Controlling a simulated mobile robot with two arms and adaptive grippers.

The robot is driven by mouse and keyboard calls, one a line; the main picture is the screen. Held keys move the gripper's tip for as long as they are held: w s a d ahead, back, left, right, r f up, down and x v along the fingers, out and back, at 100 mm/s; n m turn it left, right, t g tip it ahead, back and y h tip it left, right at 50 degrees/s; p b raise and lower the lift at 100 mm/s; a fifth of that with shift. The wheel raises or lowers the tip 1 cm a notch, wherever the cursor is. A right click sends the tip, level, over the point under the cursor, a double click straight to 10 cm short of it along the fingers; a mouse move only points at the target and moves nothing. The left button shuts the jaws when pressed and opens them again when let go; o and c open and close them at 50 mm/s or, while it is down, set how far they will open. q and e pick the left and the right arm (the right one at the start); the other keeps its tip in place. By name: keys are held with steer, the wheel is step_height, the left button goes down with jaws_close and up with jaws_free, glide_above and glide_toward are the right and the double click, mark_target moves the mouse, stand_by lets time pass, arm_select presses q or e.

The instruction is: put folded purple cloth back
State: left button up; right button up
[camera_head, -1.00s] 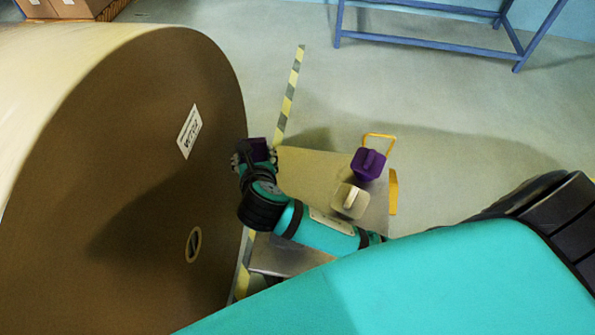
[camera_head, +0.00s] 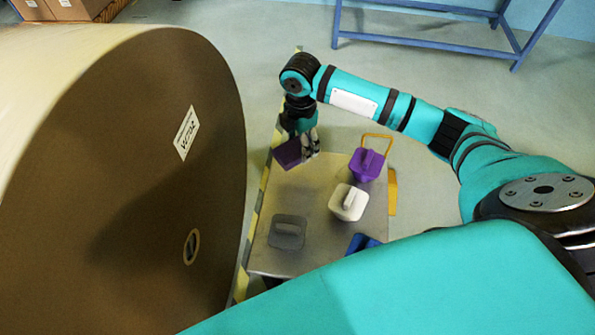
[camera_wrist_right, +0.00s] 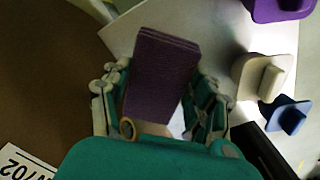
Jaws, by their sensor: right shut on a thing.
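The folded purple cloth (camera_head: 288,153) is a flat dark purple block at the back left corner of the metal cart top (camera_head: 318,215). My right gripper (camera_head: 311,146) is shut on it. In the right wrist view the cloth (camera_wrist_right: 160,75) sits between both fingers of the gripper (camera_wrist_right: 162,105), with the cart surface beyond. I cannot tell whether the cloth touches the cart top. My left gripper is not in view.
On the cart stand a purple handled block (camera_head: 366,165), a white one (camera_head: 348,203), a grey one (camera_head: 287,232) and a blue one (camera_head: 362,244). A huge brown paper roll (camera_head: 130,180) stands close on the left. A blue frame (camera_head: 430,45) stands behind.

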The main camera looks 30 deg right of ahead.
mark_target(300, 171)
step_height(300, 171, down, 10)
steer(key=shift+s+r, duration=0.1)
steer(key=o, duration=1)
steer(key=shift+r, duration=0.15)
step_height(300, 171, up, 12)
steer(key=shift+f, duration=0.1)
